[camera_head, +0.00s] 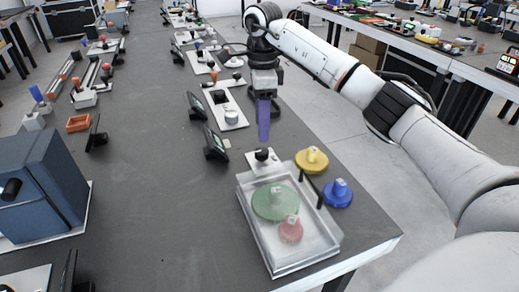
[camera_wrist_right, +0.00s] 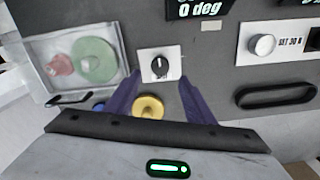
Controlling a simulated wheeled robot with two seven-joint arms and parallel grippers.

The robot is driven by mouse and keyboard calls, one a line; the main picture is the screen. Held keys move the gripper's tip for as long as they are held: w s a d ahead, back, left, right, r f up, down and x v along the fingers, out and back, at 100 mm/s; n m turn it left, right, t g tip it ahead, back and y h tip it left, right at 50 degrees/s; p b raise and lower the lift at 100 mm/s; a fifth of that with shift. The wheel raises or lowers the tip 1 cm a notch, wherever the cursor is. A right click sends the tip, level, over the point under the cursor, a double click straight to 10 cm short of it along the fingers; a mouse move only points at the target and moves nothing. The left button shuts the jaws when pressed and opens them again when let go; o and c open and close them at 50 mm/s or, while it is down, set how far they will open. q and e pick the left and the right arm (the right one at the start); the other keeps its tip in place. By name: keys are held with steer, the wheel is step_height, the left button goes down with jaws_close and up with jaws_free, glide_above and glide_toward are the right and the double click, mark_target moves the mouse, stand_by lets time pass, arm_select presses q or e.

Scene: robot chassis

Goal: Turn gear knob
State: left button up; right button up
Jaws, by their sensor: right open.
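A black knob (camera_head: 262,154) stands on a small white plate at the back edge of the clear gear tray. In the right wrist view the knob (camera_wrist_right: 159,67) has a white pointer line, and a dark display (camera_wrist_right: 200,8) beside it reads "0 deg". My right gripper (camera_head: 263,138) points down just above and behind the knob in the head view. In the wrist view its purple fingers (camera_wrist_right: 158,84) are apart, with the knob just beyond the tips, between their lines. Nothing is held. My left gripper is out of view.
The clear tray (camera_head: 257,238) holds a green gear (camera_head: 275,202) and a red gear (camera_head: 291,230). A yellow gear (camera_head: 312,160) and a blue gear (camera_head: 338,193) lie to its right. A small tilted screen (camera_head: 215,145) stands left of the knob. The grey table's middle is clear.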

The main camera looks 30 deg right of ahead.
mark_target(262, 150)
step_height(262, 150, down, 8)
steer(key=shift+f, duration=0.2)
steer(key=c, duration=1.1)
